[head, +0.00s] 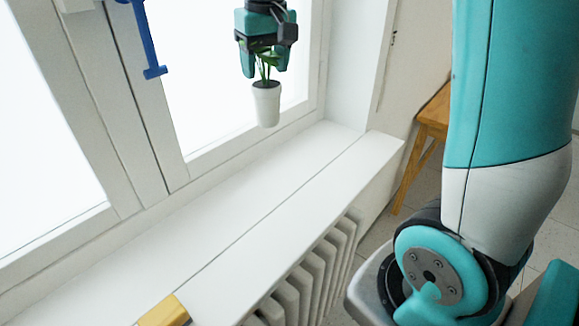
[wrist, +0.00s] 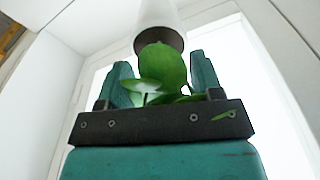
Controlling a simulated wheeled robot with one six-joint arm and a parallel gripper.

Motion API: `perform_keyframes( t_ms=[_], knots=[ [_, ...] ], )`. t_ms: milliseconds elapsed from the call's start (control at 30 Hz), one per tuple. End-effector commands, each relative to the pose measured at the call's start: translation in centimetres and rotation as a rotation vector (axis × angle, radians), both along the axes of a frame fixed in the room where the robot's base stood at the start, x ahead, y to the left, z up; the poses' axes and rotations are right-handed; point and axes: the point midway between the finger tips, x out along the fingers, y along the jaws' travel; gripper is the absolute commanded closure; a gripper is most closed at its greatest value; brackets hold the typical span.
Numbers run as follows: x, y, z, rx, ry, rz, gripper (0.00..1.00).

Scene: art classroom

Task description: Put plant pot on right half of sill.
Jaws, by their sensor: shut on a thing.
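A small white plant pot (head: 267,103) with a green plant hangs upright in my gripper (head: 264,68) in the head view, above the far right part of the sill. The gripper is shut on it from above. The pot is apart from the white sill (head: 300,180) below it. In the wrist view, the pot (wrist: 154,14) shows beyond the green leaves (wrist: 160,75), between the two teal fingers of my gripper (wrist: 163,80). The exact contact of the fingertips is hard to see.
A yellow object (head: 164,312) lies on the sill's near left end. The rest of the visible sill is clear. A window frame with a blue handle (head: 147,45) stands behind, a radiator (head: 300,285) is below, and a wooden stool (head: 431,122) stands to the right.

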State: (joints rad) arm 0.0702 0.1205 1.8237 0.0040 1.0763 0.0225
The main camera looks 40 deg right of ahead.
Motion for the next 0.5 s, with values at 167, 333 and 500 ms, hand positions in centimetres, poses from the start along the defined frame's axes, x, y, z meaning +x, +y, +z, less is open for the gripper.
perform_keyframes(
  t_ms=[167,333,500],
  knots=[
    [-0.1,0.1,-1.8,0.000,0.004,0.001,0.90],
    [-0.1,0.3,-6.5,0.000,0.008,0.005,0.90],
    [-0.1,0.3,-11.3,0.000,0.007,0.004,0.90]
  ],
)
